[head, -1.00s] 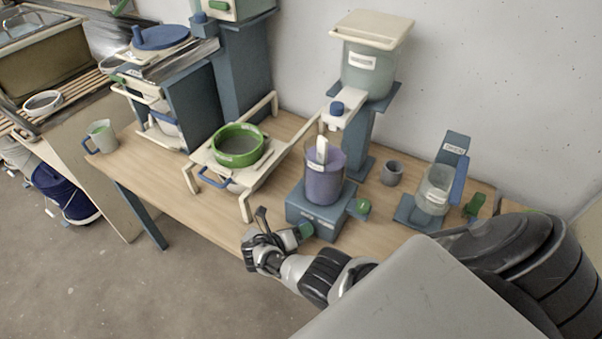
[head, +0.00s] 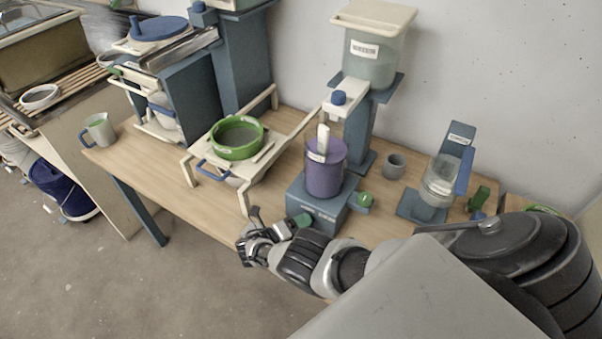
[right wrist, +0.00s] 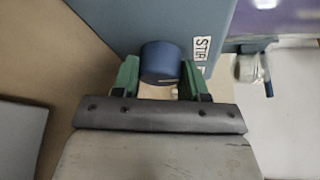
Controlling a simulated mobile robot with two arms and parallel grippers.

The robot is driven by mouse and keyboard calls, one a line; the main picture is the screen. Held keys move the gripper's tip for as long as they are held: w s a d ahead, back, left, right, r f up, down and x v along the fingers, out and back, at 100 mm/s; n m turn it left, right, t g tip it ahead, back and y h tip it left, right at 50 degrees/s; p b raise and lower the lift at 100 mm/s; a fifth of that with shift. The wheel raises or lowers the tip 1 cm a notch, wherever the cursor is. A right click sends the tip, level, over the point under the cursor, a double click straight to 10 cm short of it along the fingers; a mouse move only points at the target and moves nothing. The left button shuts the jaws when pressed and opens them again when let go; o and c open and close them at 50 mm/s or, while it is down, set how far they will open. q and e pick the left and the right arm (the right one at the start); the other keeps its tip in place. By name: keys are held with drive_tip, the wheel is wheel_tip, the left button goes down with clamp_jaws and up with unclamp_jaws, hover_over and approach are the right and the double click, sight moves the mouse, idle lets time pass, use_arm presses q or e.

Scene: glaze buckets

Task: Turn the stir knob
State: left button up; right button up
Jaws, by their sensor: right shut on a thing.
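The stir knob (right wrist: 160,62) is a round blue knob on the face of the blue stirrer base, beside a label reading "STIR" in the right wrist view. My right gripper (right wrist: 165,80) has its two green fingers on either side of the knob and is shut on it. In the head view my right gripper (head: 302,221) is at the front of the stirrer base (head: 322,205), and the knob is hidden behind the fingers there. A purple bucket (head: 325,178) with a white paddle (head: 322,143) stands on the base. My left gripper is out of view.
A green part (head: 363,200) sticks out at the base's right side. A grey cup (head: 394,166) and a blue stand with a clear jar (head: 438,180) are further right. A green sieve (head: 237,138) sits on a cream frame to the left. Open floor lies in front of the table.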

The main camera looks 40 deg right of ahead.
drive_tip(key=shift+s, duration=0.1)
drive_tip(key=o, duration=0.9)
drive_tip(key=shift+a, duration=0.1)
drive_tip(key=a, duration=0.3)
drive_tip(key=a+r, duration=0.1)
drive_tip(key=a, duration=0.3)
drive_tip(key=a+b, duration=0.1)
drive_tip(key=a, duration=0.2)
drive_tip(key=shift+a+r, duration=0.3)
